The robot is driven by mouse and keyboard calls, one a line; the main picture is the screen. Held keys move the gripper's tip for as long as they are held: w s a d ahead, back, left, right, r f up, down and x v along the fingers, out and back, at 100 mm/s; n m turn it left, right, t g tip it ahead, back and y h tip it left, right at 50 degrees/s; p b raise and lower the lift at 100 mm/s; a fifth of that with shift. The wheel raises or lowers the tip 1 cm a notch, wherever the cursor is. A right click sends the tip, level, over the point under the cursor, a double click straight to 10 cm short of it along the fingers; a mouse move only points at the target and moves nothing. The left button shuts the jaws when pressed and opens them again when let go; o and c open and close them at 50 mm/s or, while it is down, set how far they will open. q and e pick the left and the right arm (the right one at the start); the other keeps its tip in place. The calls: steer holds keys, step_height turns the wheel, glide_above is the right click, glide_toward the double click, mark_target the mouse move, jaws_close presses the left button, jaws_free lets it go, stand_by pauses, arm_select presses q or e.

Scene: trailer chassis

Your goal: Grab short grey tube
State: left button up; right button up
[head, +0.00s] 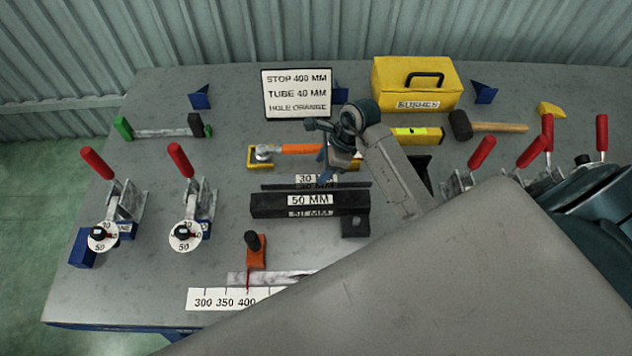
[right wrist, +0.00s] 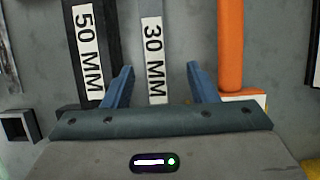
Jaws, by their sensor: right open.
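A grey bar with a 30 MM label (right wrist: 154,45) lies between my right gripper's fingers in the right wrist view; it looks like the grey tube, though its ends are hidden. In the head view its label (head: 312,179) shows beside the fingers. My right gripper (right wrist: 158,72) has two blue fingers spread apart, one on each side of the bar, with clear gaps. In the head view the right gripper (head: 325,170) points down over the 30 MM bar. Whether the fingers touch the table cannot be told. My left gripper is not in view.
A dark 50 MM bar (head: 270,207) lies nearer, with a square hollow piece (head: 355,227) by it. An orange-handled tool (head: 300,149) lies just behind. Red-handled clamps (head: 125,203) stand left and right. A yellow box (head: 390,88) stands behind. My arm covers the lower right.

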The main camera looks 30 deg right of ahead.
mark_target(316, 178)
steer(key=f, duration=0.1)
steer(key=a+f+b, duration=0.1)
steer(key=f, duration=0.1)
steer(key=shift+s, duration=0.2)
steer(key=shift+w+a+f+b, duration=0.1)
steer(key=shift+f+b, duration=0.3)
steer(key=shift+b, duration=0.05)
steer(key=shift+w, duration=0.1)
jaws_close()
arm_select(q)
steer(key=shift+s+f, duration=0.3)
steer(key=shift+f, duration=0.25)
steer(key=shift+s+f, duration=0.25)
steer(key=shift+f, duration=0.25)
arm_select(e)
steer(key=shift+r, duration=0.1)
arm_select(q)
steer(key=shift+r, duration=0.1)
